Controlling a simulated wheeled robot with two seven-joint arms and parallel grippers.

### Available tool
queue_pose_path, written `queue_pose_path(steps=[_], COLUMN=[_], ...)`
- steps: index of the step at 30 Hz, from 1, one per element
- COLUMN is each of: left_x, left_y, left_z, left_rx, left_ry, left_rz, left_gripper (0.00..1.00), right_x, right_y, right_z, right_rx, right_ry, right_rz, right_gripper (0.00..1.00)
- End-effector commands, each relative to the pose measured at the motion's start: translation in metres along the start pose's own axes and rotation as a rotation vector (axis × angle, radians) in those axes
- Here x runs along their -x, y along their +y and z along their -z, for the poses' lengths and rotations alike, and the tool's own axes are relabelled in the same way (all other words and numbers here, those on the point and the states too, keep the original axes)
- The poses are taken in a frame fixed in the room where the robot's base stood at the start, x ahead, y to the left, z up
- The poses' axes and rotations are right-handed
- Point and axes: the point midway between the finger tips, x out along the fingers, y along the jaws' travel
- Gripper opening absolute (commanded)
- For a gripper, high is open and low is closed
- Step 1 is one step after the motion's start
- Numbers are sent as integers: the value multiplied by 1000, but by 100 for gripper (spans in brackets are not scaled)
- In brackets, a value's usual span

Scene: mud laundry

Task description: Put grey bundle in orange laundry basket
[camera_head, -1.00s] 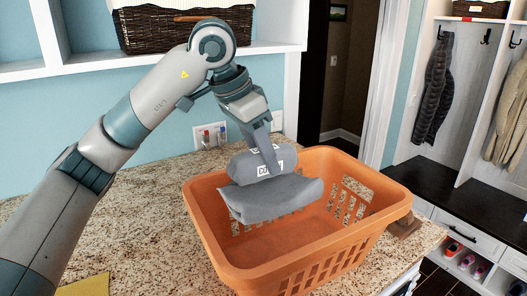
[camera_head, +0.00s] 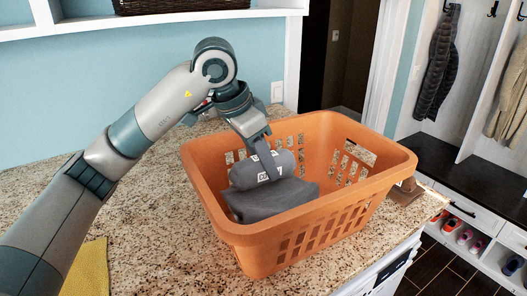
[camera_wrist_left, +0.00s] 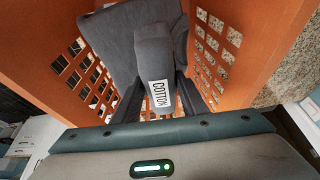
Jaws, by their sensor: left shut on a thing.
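The grey bundle (camera_head: 250,172) is a rolled dark grey cloth with a white label band. It is down inside the orange laundry basket (camera_head: 240,236), below the rim. My left gripper (camera_head: 268,160) reaches into the basket from above and is shut on the bundle. The left wrist view shows the bundle (camera_wrist_left: 153,58) with its "COTTON" label between the fingers (camera_wrist_left: 158,100). A folded grey cloth (camera_head: 275,199) lies in the basket just under and beside the bundle; I cannot tell whether they touch. My right gripper is not in view.
The basket stands on a speckled granite counter (camera_head: 140,215) near its right edge. A yellow cloth (camera_head: 88,268) lies at the front left. A small brown object (camera_head: 405,192) sits right of the basket. A white shelf (camera_head: 180,27) is above the counter's back.

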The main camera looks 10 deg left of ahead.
Motion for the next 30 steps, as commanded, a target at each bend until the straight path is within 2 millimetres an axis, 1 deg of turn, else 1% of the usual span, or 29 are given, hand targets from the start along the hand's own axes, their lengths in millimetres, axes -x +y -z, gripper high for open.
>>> queue_pose_path(steps=[1, 3, 9, 14, 22, 23, 24, 25, 30], left_x=[-6, -12, -24, -27, -27, -27, -27, -27, -27], left_y=[0, 0, 0, 0, 0, 0, 0, 0, 0], left_z=[-3, -5, -10, -11, -11, -11, -11, -11, -11], left_rx=[-1, -1, 0, 0, 0, 0, 0, 0, 0], left_ry=[1, 1, 2, 2, 2, 2, 2, 2, 1], left_rz=[-1, -1, 0, 0, 0, 0, 0, 0, 0], left_gripper=[0, 0, 0, 0, 0, 44, 53, 60, 61], right_x=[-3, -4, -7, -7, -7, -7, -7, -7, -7], right_y=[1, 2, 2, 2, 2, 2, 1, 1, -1], right_z=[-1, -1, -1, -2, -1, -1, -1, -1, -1], right_rx=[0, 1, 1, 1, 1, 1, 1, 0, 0], right_ry=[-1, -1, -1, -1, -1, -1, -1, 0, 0], right_rz=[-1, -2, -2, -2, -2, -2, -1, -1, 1], right_gripper=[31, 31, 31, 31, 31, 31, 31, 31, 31])
